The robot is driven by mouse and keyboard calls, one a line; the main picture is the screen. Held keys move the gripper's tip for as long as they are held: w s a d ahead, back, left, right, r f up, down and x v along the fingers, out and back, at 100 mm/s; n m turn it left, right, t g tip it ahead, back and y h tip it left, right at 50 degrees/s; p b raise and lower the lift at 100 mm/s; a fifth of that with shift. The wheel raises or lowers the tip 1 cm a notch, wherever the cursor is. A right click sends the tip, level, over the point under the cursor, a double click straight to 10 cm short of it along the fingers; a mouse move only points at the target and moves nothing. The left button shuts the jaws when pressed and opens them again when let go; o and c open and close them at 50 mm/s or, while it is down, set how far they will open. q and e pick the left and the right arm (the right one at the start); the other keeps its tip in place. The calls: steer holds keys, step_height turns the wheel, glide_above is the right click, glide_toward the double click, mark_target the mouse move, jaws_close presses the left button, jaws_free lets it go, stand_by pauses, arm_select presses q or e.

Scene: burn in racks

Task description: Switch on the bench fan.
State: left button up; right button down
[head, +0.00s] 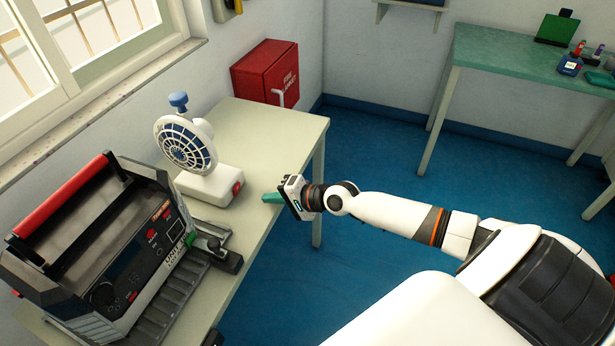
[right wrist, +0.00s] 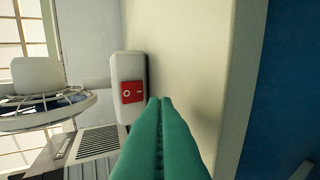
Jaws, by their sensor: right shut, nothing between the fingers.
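The bench fan (head: 187,146) stands upright on the cream bench, with a white base, a white ring, a dark blue grille and a blue knob on top. Its red switch (head: 237,188) is on the end of the base facing my right gripper. My right gripper (head: 272,198) has green fingers, shut and empty, a short way right of the switch and apart from it. In the right wrist view the red switch (right wrist: 133,91) shows a circle and a line mark, just beyond the fingertips (right wrist: 160,102). Whether the switch is pressed cannot be told. My left gripper is not in view.
A grey and black unit with a red handle (head: 65,198) stands on the bench (head: 262,119) left of the fan. A red fire cabinet (head: 266,75) hangs behind the bench. A green table (head: 500,62) with small items stands at the far right. Blue floor lies between.

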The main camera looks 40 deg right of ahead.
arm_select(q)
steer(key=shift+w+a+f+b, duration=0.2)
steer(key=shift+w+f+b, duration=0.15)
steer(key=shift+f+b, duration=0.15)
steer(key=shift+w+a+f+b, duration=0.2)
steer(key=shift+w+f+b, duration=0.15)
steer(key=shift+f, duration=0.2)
arm_select(e)
steer(key=s+d+r, duration=0.1)
steer(key=s+d, duration=0.2)
steer(key=s, duration=0.3)
